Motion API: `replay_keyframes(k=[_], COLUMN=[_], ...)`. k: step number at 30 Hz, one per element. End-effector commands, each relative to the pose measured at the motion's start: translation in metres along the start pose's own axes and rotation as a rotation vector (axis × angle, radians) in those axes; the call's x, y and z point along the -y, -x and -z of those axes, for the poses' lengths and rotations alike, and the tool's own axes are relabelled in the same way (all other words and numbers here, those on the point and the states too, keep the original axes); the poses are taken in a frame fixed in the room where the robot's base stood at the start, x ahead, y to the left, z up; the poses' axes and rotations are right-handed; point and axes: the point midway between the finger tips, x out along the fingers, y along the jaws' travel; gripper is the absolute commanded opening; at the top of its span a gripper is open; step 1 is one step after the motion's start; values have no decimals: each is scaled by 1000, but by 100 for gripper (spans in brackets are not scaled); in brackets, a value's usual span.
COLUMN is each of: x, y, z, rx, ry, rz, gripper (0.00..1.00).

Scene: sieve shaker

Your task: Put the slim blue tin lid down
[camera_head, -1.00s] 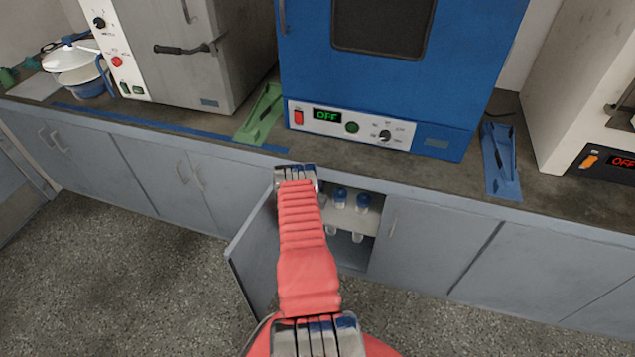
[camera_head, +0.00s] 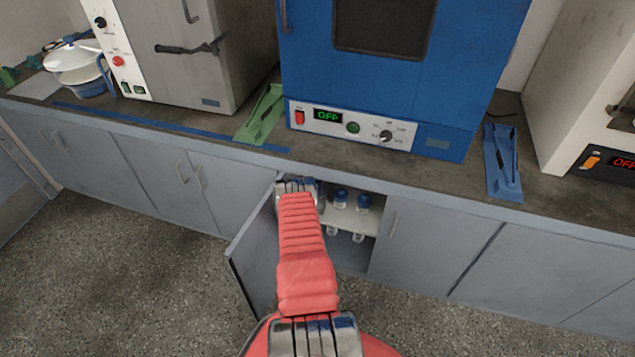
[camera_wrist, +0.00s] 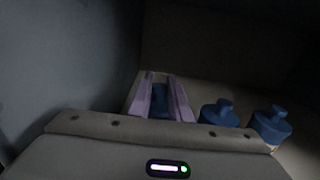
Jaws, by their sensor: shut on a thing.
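My gripper (camera_wrist: 161,84) is inside the open cupboard under the blue oven. Its two pale purple fingers are shut on a dark blue thing (camera_wrist: 161,102), which I take to be the slim blue tin lid. Only a small, dim part of it shows between the fingers, so I cannot tell whether it touches the shelf. In the head view my wrist hides the fingers and the lid. Two blue-topped jars stand to the right of the fingers, the nearer one (camera_wrist: 218,114) and the farther one (camera_wrist: 270,124).
The cupboard's upper shelf (camera_head: 345,221) carries the jars; pale vessels (camera_head: 358,237) show below it. The open cupboard door (camera_head: 252,262) stands left of my arm, and the worktop (camera_head: 340,163) overhangs above. The cupboard wall (camera_wrist: 60,60) is close on the left.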

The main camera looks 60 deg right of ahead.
Motion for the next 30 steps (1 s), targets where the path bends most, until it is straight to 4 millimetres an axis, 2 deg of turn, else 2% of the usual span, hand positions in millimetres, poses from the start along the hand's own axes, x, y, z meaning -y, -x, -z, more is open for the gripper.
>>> replay_keyframes(k=[12,13,20,30], x=[0,0,0,0], y=[0,0,0,0], z=[8,8,8,7], rx=[1,0,0,1], ry=[0,0,0,0], rz=[1,1,1,0], gripper=[0,19,35,36])
